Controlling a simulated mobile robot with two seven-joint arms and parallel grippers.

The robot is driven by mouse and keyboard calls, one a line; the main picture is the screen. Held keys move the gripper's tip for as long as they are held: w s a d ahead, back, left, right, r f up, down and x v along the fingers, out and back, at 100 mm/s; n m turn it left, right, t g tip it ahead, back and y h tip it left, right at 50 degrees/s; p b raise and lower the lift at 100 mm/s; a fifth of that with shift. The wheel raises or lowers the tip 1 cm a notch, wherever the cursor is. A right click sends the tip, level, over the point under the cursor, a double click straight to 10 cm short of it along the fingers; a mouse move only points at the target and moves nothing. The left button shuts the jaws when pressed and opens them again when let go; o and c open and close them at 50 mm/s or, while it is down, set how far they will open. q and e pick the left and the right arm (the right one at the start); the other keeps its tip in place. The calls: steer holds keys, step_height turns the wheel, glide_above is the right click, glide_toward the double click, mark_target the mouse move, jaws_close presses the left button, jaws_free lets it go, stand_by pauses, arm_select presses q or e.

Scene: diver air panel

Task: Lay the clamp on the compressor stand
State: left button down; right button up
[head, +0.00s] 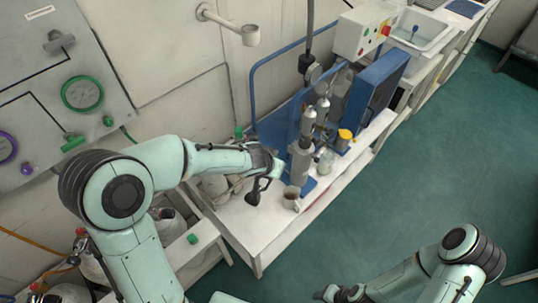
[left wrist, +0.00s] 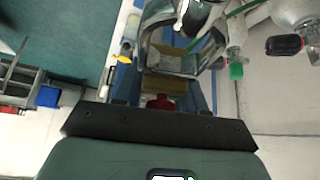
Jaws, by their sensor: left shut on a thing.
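My left gripper (head: 270,170) reaches in over the near end of the white compressor stand (head: 238,226). It is shut on a dark thing that hangs below it, seemingly the clamp (head: 253,194); its shape is small and partly hidden by the gripper. Whether it touches the stand top I cannot tell. In the left wrist view, a red part (left wrist: 160,102) shows just past the gripper's black body, with a grey metal frame beyond it. My right gripper (head: 332,293) is at the bottom edge, away from the stand; its fingers are too small to read.
A cup (head: 290,197) stands right of the held thing. Grey cylinders (head: 301,160), a yellow-topped item (head: 344,137) and the blue compressor cabinet (head: 376,84) stand farther back. A wall holder (head: 249,34) juts out above. The stand's near corner is bare.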

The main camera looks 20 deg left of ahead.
mark_target(270, 179)
arm_select(q)
steer(key=w+d+m+g+h, duration=0.1)
steer(key=w+d+m+h, duration=0.15)
steer(key=d+m, duration=0.55)
arm_select(e)
steer(key=o, duration=0.3)
steer(key=shift+o, duration=0.5)
steer(key=shift+w+a, duration=0.15)
steer(key=shift+w, duration=0.1)
steer(key=w+a+r+m+t, duration=0.8)
steer(key=w+a+r+m, duration=0.25)
steer(key=w, duration=0.25)
steer(key=a+r+m+t, duration=0.45)
steer(key=r+m, duration=0.25)
steer(key=r, duration=0.3)
steer(key=a+r+m+t, duration=0.4)
steer(key=a+r+m, duration=0.25)
steer(key=r, duration=0.25)
arm_select(q)
steer(key=w+d+f+m+g+h, duration=0.2)
steer(key=w+d+f+m, duration=0.1)
steer(key=d+f, duration=0.1)
steer(key=shift+d, duration=0.6)
arm_select(e)
steer(key=w+a+f+m, duration=0.1)
steer(key=w+a, duration=0.1)
steer(key=w, duration=0.8)
steer(key=shift+w+a+f, duration=0.15)
steer(key=shift+w+a, duration=0.15)
steer(key=shift+a, duration=0.05)
